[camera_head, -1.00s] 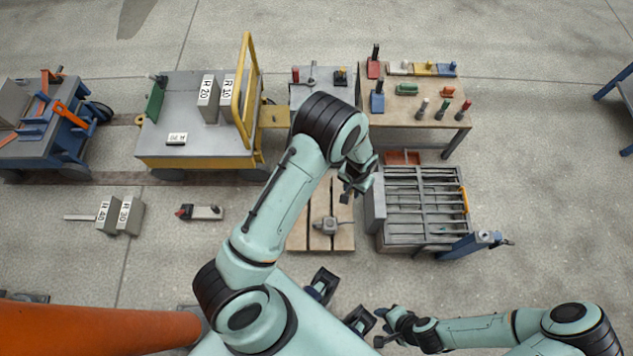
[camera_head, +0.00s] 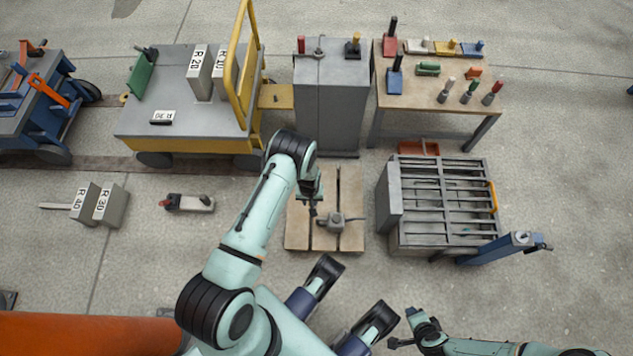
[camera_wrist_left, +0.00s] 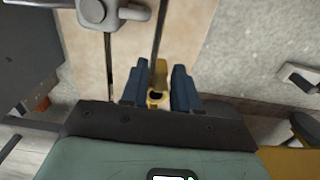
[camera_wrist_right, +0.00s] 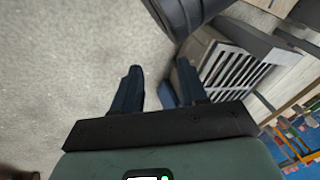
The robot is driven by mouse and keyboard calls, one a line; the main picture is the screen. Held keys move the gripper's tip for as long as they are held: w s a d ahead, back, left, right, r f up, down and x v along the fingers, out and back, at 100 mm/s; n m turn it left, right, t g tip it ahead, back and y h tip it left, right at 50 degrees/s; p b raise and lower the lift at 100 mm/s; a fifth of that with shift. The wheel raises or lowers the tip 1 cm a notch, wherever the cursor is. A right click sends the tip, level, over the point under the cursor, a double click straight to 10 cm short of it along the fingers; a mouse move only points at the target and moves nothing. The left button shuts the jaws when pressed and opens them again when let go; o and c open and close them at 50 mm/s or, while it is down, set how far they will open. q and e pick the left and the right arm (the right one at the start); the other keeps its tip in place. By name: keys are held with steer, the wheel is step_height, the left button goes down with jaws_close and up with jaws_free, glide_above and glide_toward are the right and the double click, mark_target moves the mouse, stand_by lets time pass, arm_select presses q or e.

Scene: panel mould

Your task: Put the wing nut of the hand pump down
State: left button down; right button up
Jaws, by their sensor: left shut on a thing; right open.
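My left gripper (camera_head: 313,208) is over the wooden pallet (camera_head: 296,232), left of a grey device (camera_head: 337,222) that looks like the hand pump. In the left wrist view the fingers (camera_wrist_left: 159,85) are shut on a small brass-yellow piece with a dark hole, the wing nut (camera_wrist_left: 157,98). Part of the grey device shows at the top left there (camera_wrist_left: 100,12). Whether the wing nut touches the pallet I cannot tell. In the head view the wing nut is too small to make out. My right gripper (camera_wrist_right: 158,75) is open and empty, over bare floor.
A grey slatted crate (camera_head: 393,205) stands right of the pallet, with a blue post (camera_head: 490,248) beside it. A grey cabinet (camera_head: 335,100) and a wooden table (camera_head: 420,100) with several tools stand behind. A yellow-edged cart (camera_head: 180,100) is at left. The pallet's left planks look clear.

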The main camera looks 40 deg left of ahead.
arm_select(q)
step_height(320, 180, down, 12)
steer(key=b, duration=0.3)
steer(key=shift+r+b, duration=0.15)
steer(key=shift+b, duration=0.25)
step_height(320, 180, down, 4)
steer(key=shift+b, duration=0.85)
steer(key=shift+f, duration=0.25)
arm_select(e)
steer(key=s+d+f+g, duration=0.1)
steer(key=s+f+g, duration=0.3)
steer(key=s+f, duration=0.4)
steer(key=s, duration=0.4)
steer(key=shift+s+d+f+m+g, duration=0.25)
steer(key=shift+f+m+g, duration=0.05)
steer(key=shift+f+m, duration=0.1)
arm_select(q)
steer(key=shift+f, duration=0.1)
steer(key=c, duration=0.8)
jaws_free()
steer(key=shift+c, duration=0.2)
